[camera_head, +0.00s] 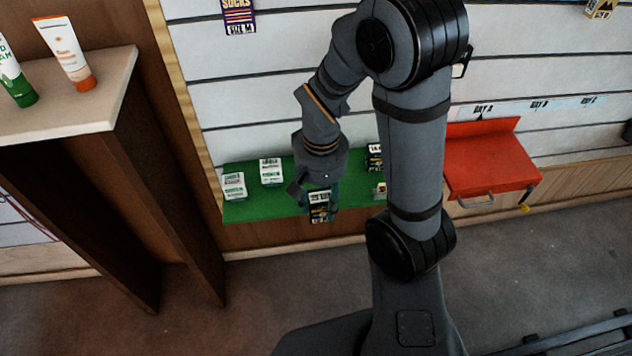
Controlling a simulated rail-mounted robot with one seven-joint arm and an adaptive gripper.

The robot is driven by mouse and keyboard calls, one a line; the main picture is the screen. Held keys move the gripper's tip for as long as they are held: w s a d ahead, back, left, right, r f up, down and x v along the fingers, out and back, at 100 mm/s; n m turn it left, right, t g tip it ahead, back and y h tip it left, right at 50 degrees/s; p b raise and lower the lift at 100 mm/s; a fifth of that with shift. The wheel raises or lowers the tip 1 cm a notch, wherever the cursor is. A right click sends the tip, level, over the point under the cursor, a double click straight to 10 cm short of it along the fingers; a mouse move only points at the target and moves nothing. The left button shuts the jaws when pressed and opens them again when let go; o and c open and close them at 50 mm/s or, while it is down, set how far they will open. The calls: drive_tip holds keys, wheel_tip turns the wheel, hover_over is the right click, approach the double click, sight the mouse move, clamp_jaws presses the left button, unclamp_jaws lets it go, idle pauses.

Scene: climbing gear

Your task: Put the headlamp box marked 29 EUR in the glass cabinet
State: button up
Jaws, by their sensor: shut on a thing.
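My gripper (319,194) points down at the front of a green shelf (245,209) and is shut on a small dark box with white and yellow print (319,212). The print on the held box is too small to read, so I cannot tell whether it is marked 29 EUR. Another dark box with a white top label (374,157) stands farther back on the shelf, partly hidden by my arm. I cannot make out a glass cabinet in this view.
White-and-green boxes stand on the shelf, one at the left (233,186) and one farther back (271,171). A red unit with a handle (490,162) is right of my arm. A pale counter (95,97) at left holds tubes (66,55). The floor is clear in front.

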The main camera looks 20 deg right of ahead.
drive_tip(key=shift+s+a, duration=0.1)
drive_tip(key=shift+s, duration=0.6)
drive_tip(key=shift+s+r+n, duration=0.9)
drive_tip(key=shift+s+r, duration=1.2)
drive_tip(key=shift+r, duration=0.05)
drive_tip(key=shift+m, duration=0.3)
drive_tip(key=w+r, duration=0.2)
drive_tip(key=w+d+r, duration=0.1)
drive_tip(key=w+r, duration=0.4)
drive_tip(key=shift+d, duration=0.25)
drive_tip(key=s+d+r+p, duration=0.1)
drive_tip(key=s+r+p, duration=0.7)
drive_tip(key=r+p, duration=0.4)
drive_tip(key=p, duration=0.2)
drive_tip(key=shift+p, duration=0.35)
